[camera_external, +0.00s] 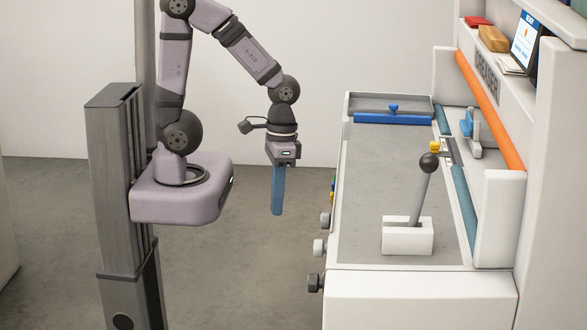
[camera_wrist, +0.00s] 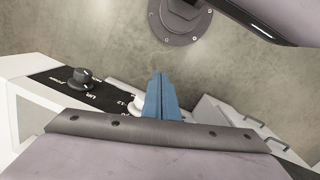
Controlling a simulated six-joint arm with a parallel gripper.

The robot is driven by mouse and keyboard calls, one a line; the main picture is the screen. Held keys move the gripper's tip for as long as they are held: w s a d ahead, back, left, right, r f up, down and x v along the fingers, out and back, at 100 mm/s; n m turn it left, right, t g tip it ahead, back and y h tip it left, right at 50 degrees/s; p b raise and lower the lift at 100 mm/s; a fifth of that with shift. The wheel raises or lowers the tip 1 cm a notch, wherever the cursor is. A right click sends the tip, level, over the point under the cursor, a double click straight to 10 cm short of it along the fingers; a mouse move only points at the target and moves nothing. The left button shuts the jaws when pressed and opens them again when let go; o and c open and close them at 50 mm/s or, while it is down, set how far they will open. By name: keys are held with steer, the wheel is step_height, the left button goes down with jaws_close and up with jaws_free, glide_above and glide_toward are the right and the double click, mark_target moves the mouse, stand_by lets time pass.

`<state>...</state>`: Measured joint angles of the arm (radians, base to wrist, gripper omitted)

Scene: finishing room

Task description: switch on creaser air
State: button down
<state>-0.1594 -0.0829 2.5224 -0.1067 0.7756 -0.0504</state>
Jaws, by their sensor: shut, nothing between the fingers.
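The creaser (camera_external: 385,185) is the white machine with a grey top at the right of the external view. Its left side carries a black knob (camera_external: 315,283), a white knob (camera_external: 320,246) and a grey knob (camera_external: 326,219). In the wrist view a black knob (camera_wrist: 82,78) and a white knob (camera_wrist: 136,104) sit on a black panel; the white one is partly hidden by my fingers. The panel lettering is too small to read surely. My gripper (camera_external: 277,210), with blue fingers, is shut and empty, pointing down left of the machine, apart from it.
A ball-topped lever (camera_external: 422,190) stands on the creaser's top. A blue-edged tray (camera_external: 392,105) is at its far end. Small coloured parts (camera_external: 333,188) show on its left side, too small to identify. Open floor (camera_external: 260,265) lies below my gripper.

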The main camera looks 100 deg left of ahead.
steer(key=w+a+f+n+t+h+b, duration=0.1)
steer(key=a+f+n+t+h+b, duration=0.25)
steer(key=a+n, duration=0.5)
steer(key=w+a+f+n+t+h+b, duration=0.1)
steer(key=a+f+n+t+h+b, duration=0.15)
steer(key=a+n+b, duration=0.65)
steer(key=s+a+n+t+y, duration=0.3)
steer(key=s+a+n+t, duration=0.1)
steer(key=a+n, duration=0.3)
steer(key=s+a+n+t+y, duration=0.4)
steer(key=a+n, duration=0.4)
steer(key=shift+a+r, duration=0.15)
steer(key=w+r+x, duration=0.1)
steer(key=r+x, duration=0.1)
steer(key=x, duration=1.1)
steer(key=shift+w+p, duration=0.15)
steer(key=shift+p, duration=0.25)
steer(key=shift+r, duration=0.1)
